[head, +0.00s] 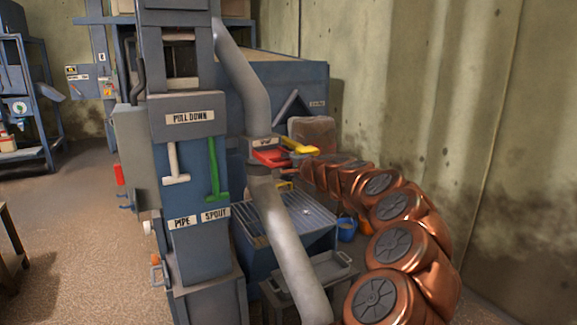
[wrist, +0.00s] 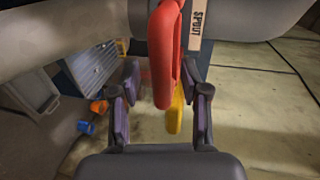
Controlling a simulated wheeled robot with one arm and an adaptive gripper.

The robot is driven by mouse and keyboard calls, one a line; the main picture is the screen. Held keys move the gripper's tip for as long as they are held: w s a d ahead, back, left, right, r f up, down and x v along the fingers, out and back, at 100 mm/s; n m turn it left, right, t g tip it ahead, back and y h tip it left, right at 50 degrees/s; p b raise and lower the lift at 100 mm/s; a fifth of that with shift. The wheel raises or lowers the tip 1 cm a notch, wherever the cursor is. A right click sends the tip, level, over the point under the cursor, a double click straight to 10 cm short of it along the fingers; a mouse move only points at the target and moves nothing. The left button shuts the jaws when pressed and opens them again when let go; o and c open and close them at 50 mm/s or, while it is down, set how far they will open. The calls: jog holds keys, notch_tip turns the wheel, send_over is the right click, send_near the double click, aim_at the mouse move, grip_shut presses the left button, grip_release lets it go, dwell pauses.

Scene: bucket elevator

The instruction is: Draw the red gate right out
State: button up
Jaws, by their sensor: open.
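The red gate (head: 268,157) sits in the spout pipe, below the slanted upper length of pipe. In the wrist view its red handle (wrist: 166,45) hangs between the fingers of my gripper (wrist: 161,78). The fingers are apart, one on each side of the handle, with a visible gap. In the head view my copper arm reaches in from the right and ends beside the gate; the fingers are hard to make out there. A yellow handle (head: 300,145) is just right of the red gate and also shows behind the red handle in the wrist view (wrist: 175,112).
The grey spout pipe (head: 282,230) runs down beside the blue elevator column (head: 185,245), which carries a white and a green T-handle (head: 214,175). A grated blue box (head: 305,220), a tray (head: 328,270) and a blue bucket (head: 347,229) stand below. A concrete wall (head: 500,120) is at right.

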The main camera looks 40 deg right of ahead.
jog(key=v, duration=1.1)
jog(key=shift+s, duration=0.4)
jog(key=shift+r, duration=0.1)
jog(key=shift+a, duration=0.1)
